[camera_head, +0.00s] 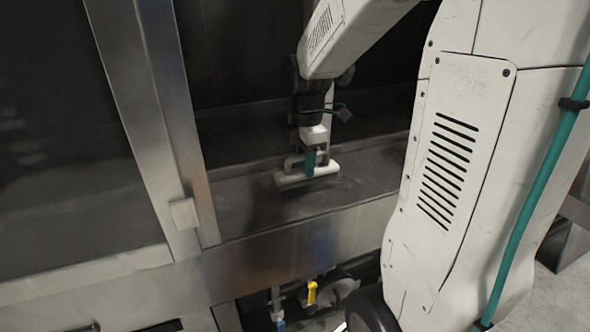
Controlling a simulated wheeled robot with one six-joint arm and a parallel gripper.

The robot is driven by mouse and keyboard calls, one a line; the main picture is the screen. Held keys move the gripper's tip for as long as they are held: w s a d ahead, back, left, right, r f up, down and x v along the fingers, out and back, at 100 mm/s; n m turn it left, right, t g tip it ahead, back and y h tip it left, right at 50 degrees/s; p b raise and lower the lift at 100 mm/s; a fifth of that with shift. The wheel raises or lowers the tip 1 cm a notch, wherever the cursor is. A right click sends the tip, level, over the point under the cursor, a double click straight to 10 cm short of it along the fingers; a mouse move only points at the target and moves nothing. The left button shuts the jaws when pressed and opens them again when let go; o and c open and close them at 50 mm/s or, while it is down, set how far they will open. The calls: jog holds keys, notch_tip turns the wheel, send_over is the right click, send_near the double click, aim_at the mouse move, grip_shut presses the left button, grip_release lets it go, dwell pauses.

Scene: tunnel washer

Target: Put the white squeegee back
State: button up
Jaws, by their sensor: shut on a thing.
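The fingers hide part of the squeegee's handle.
A steel post (165,125) with a small pale block (184,213) stands left of the opening. A steel front edge (290,245) runs below the ledge. Under it are pipes and a yellow valve handle (312,292). A dark panel (60,140) fills the left.

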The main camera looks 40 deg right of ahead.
jog(key=shift+f, duration=1.75)
jog(key=o, duration=1.2)
jog(key=shift+w, duration=0.1)
notch_tip(320, 180, up, 7)
jog(key=shift+f, duration=0.1)
jog(key=shift+a+r, duration=0.15)
jog(key=shift+r, duration=0.2)
jog(key=s+a+r+m, duration=0.1)
jog(key=s+a+m, duration=0.3)
jog(key=s+m, duration=0.1)
jog(key=s+a+r+m, duration=0.1)
jog(key=s+a+m, duration=0.4)
jog(key=s, duration=0.3)
jog(key=s+a+r+m+t, duration=0.1)
jog(key=s+a+m, duration=0.3)
jog(key=s, duration=0.2)
jog(key=shift+s+a+m, duration=0.3)
jog(key=shift+a+m, duration=0.1)
